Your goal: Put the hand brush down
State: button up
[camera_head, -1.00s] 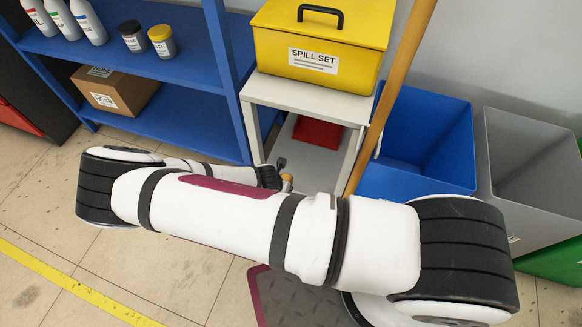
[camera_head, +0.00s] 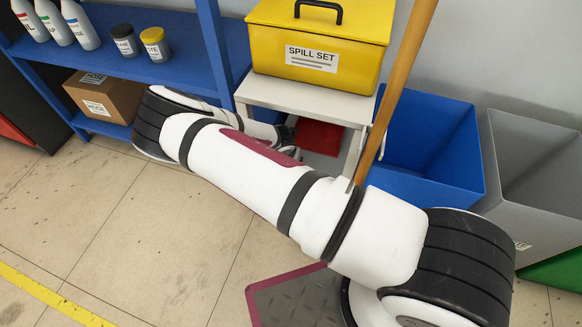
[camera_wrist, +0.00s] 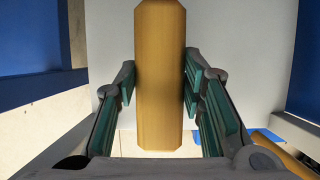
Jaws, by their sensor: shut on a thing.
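The hand brush (camera_wrist: 160,75) shows in the wrist view only as a thick wooden handle, running upright through the middle of the picture. My gripper (camera_wrist: 160,90) has a finger on each side of this handle and is shut on it. The bristle end is not in view. In the head view my arm covers the brush, and the end of my arm is at the left front of the small white table. I cannot tell whether the brush touches a surface.
A yellow spill set box (camera_head: 318,45) stands on the white table (camera_head: 290,97). A red thing (camera_head: 318,137) lies on its lower shelf. A long wooden pole (camera_head: 400,85) stands before a blue bin (camera_head: 430,140). Blue shelving (camera_head: 170,75) holds bottles, jars and a carton (camera_head: 105,97).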

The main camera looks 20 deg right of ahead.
jog(key=shift+b+x, duration=1.25)
jog(key=shift+x, duration=0.65)
jog(key=shift+s+a, duration=0.15)
jog(key=shift+s, duration=0.05)
jog(key=shift+f, duration=0.1)
jog(key=o, duration=1)
jog(key=p+v, duration=0.5)
jog(key=v, duration=0.7)
jog(key=shift+s, duration=0.1)
